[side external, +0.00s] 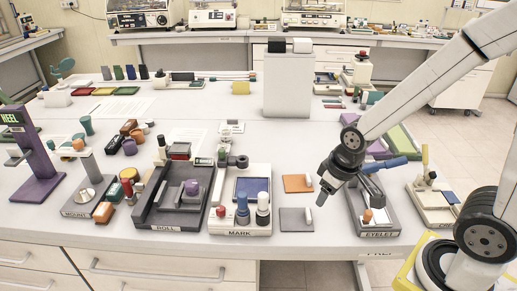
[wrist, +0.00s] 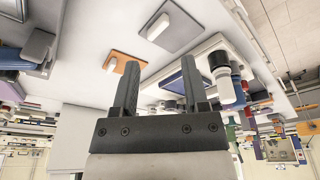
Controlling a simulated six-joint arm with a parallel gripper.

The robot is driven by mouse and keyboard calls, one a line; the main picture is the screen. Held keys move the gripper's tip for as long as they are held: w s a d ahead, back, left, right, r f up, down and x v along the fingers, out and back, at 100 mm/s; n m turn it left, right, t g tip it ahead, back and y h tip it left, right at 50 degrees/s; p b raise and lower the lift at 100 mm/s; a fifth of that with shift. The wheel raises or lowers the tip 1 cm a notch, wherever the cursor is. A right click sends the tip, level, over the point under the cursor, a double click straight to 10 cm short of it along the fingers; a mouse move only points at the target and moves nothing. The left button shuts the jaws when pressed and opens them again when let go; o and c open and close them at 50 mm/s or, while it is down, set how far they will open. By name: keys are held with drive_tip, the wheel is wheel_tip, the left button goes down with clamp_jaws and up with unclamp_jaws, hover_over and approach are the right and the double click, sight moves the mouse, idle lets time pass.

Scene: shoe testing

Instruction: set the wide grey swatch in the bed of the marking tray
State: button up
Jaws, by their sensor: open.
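The grey swatch (side external: 291,222) lies flat on the table with a small white block standing on it. It also shows near the top of the wrist view (wrist: 181,33). The marking tray (side external: 226,229), labelled MARK, stands to its left, with a dark blue square bed (side external: 246,185) and several bottles at its front. In the wrist view the tray's blue bed (wrist: 173,84) is partly hidden behind my fingers. My gripper (side external: 322,197) is open and empty, above and to the right of the grey swatch, apart from it. Both fingers show in the wrist view (wrist: 160,62).
An orange swatch (side external: 293,184) with a white block lies just behind the grey one. The EYELET station (side external: 384,226) stands close to the right of my gripper. The ROLL tray (side external: 166,217) is left of the marking tray. Bare table surrounds the swatches.

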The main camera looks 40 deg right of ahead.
sight(308, 211)
drive_tip(key=w+n+g, duration=0.1)
drive_tip(key=n, duration=0.8)
drive_tip(key=w+d+f+n, duration=0.1)
drive_tip(key=w+n, duration=0.1)
drive_tip(key=n, duration=0.7)
drive_tip(key=w+f+n+g, duration=0.1)
drive_tip(key=w+n, duration=0.1)
drive_tip(key=n, duration=0.6)
drive_tip(key=shift+d+n+g, duration=0.15)
drive_tip(key=shift+n+g, duration=0.15)
drive_tip(key=shift+n, duration=0.1)
drive_tip(key=shift+f, duration=1.3)
drive_tip(key=shift+f, duration=2.6)
clamp_jaws()
